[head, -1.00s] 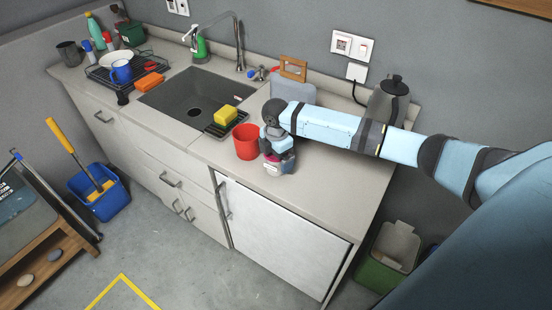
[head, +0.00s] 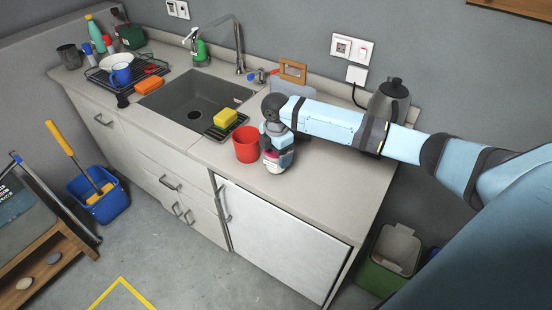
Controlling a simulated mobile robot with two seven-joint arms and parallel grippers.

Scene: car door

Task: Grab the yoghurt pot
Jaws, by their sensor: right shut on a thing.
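The yoghurt pot (head: 273,166) is small and white with a dark pink band. It is at the counter's front part, just right of the red cup. My right gripper (head: 277,153) comes down on it from above and is shut on it. The gripper and wrist hide the pot's upper part. I cannot tell whether the pot's base touches the counter. My left gripper is not in view.
A red cup (head: 246,144) stands close on the left of the gripper. Behind are the sink (head: 184,108) and a yellow sponge (head: 225,117) on a black rack. A kettle (head: 390,100) stands at the back right. The counter's right front (head: 325,195) is clear.

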